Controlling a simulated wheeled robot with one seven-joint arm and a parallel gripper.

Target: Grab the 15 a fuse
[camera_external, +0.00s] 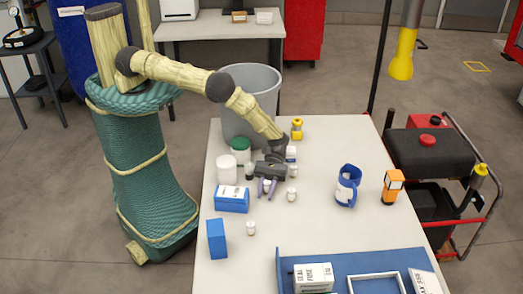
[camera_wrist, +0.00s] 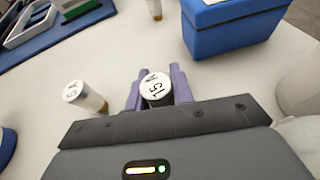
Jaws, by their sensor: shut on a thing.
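The 15 A fuse (camera_wrist: 155,88) has a white round cap marked "15 A" in the wrist view. It sits between the two purple fingers of my gripper (camera_wrist: 156,92), which are shut on it. In the external view my gripper (camera_external: 267,187) is low over the table, and the fuse there is mostly hidden by the fingers. Another fuse (camera_wrist: 85,97), with a white cap marked "5 A", stands just left of my gripper in the wrist view. I cannot tell whether the held fuse touches the table.
A blue box (camera_external: 232,199) stands close left of my gripper, with white and green-lidded jars behind it. Small white-capped pieces (camera_external: 251,228) stand nearby. A blue mug (camera_external: 347,186) and an orange item (camera_external: 393,186) are right. A blue tray (camera_external: 350,262) lies at the front.

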